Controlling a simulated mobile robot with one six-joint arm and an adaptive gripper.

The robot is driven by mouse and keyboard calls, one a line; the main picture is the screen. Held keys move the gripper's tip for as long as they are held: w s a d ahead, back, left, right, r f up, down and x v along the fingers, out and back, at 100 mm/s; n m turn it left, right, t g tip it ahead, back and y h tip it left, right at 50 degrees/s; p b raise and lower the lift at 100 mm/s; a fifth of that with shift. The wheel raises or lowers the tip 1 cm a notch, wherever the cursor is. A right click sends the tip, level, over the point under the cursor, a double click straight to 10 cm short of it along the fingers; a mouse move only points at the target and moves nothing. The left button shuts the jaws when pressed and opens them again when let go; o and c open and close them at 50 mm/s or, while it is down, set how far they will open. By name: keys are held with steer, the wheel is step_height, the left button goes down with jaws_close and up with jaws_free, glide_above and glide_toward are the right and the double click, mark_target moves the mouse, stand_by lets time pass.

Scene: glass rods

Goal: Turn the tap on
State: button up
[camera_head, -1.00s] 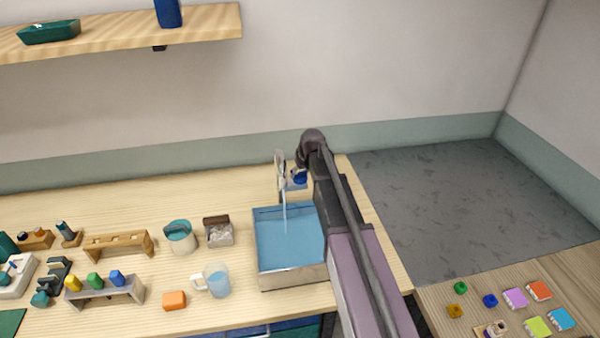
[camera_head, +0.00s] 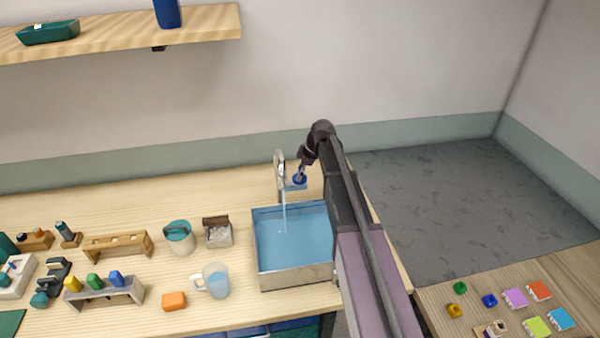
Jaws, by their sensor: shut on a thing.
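The silver tap (camera_head: 279,170) stands at the back of the sink, and a thin stream of water (camera_head: 285,212) runs from it. The sink basin (camera_head: 295,278) holds blue water. A blue handle (camera_head: 298,184) sits just right of the tap's spout. My gripper (camera_head: 300,176) reaches down from the dark wrist onto this handle and is shut on it. The fingers are small here, and their exact contact with the handle is hard to make out.
A mug of water (camera_head: 217,281), an orange block (camera_head: 174,300), a teal-lidded pot (camera_head: 180,237) and a small box (camera_head: 217,233) stand left of the sink. A wooden shelf (camera_head: 200,32) hangs at upper left. Counter behind the sink is mostly clear.

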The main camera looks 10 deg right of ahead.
steer(key=shift+n+g, duration=0.7)
steer(key=shift+n, duration=1.1)
steer(key=shift+s, duration=0.1)
steer(key=o, duration=1)
steer(key=shift+m, duration=0.3)
